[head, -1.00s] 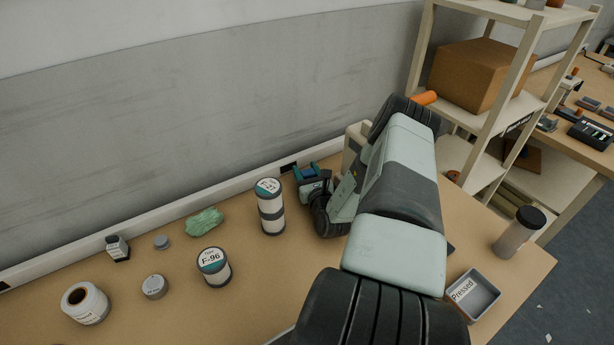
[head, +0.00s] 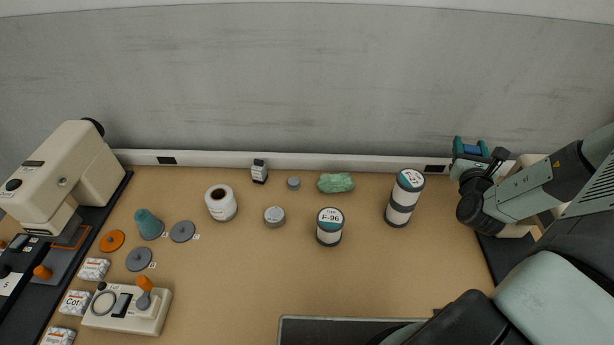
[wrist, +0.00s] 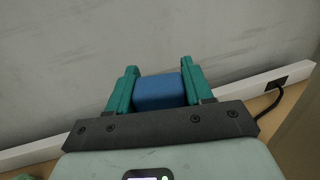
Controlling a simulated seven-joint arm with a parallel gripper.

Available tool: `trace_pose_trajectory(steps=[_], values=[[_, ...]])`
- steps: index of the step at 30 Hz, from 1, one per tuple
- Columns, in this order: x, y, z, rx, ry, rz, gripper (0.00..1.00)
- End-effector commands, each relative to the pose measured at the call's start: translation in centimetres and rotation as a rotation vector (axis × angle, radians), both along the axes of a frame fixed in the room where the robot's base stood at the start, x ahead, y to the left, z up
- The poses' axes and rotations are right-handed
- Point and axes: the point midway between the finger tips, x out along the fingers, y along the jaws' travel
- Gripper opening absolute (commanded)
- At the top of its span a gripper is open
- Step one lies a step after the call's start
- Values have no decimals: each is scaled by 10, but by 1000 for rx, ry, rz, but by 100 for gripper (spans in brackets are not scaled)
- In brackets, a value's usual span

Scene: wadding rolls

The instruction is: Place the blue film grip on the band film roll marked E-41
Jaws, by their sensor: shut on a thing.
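My gripper (head: 471,149) is shut on the blue film grip (wrist: 158,92), which sits between the two teal fingers in the wrist view. In the head view the blue film grip (head: 473,150) is a small blue patch between the fingertips, near the wall at the right. A tall grey-and-white banded roll (head: 401,203) with a teal-and-white top label stands upright left of my gripper, apart from it. Its label is too small to read surely. A shorter banded roll (head: 328,236) marked F-96 stands further left. I cannot make out E-41 surely on any roll.
A white roll with a brown core (head: 220,205), a small bottle (head: 259,173), grey discs and a green crumpled cloth (head: 336,183) stand along the back. A cream machine (head: 75,180) is at the left. A dark-bottomed tray (head: 340,331) lies in front.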

Motion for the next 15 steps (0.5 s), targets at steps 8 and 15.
trace_pose_trajectory(steps=[8,15], values=[[0,0,65,-4,-3,1,21],[0,0,102,-4,-2,1,21]])
